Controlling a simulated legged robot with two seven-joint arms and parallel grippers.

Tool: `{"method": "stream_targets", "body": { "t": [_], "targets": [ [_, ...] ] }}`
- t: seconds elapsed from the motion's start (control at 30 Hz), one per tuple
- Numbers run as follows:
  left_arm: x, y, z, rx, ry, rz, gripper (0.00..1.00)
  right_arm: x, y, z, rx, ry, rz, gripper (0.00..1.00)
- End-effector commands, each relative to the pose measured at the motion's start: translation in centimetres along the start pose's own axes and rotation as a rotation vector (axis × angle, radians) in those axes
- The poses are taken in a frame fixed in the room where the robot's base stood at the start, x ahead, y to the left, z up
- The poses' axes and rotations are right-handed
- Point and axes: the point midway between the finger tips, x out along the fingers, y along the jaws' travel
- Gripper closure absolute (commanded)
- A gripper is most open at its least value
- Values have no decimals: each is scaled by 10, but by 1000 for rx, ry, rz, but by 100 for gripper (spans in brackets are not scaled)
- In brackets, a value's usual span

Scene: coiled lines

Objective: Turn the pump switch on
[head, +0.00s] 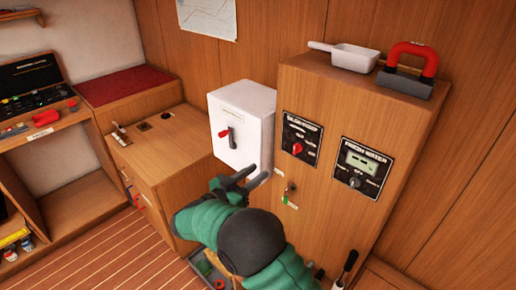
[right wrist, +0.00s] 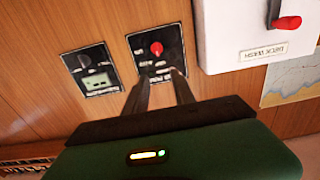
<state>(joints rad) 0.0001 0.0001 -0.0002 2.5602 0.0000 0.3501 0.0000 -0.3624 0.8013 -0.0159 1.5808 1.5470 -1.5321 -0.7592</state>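A black switch panel (head: 301,138) with a red knob (head: 297,148) is set in the upper front of the wooden cabinet; its label is hard to read. In the right wrist view, which is upside down, the red knob (right wrist: 156,48) shows just beyond my fingertips. My right gripper (head: 262,173) is in front of the cabinet, below and left of this panel in the head view. Its fingers (right wrist: 159,76) are apart with nothing between them, and I see no contact with the knob. My left gripper is in neither view.
A FRESH WATER panel (head: 362,168) with a display and dark knob is to the right. A white box (head: 242,112) with a red-tipped lever stands left. A small green-tipped switch (head: 285,198) is below. A white scoop (head: 352,56) and red-handled tool (head: 412,68) lie on the cabinet.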

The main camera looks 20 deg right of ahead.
Motion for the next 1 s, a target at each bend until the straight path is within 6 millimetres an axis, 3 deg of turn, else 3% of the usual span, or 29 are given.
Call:
{"method": "stream_targets", "body": {
  "t": [0.17, 0.5, 0.7, 1.0],
  "targets": [
    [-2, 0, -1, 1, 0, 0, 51, 27, 2, 0, 0, 1, 9, 69],
    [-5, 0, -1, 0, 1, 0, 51, 115, 2, -1, 1, 2, 7, 69],
    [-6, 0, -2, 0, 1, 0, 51, 156, 1, -1, 2, 2, 5, 69],
    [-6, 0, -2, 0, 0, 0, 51, 169, 1, -1, 1, 0, 2, 69]
  ]
}}
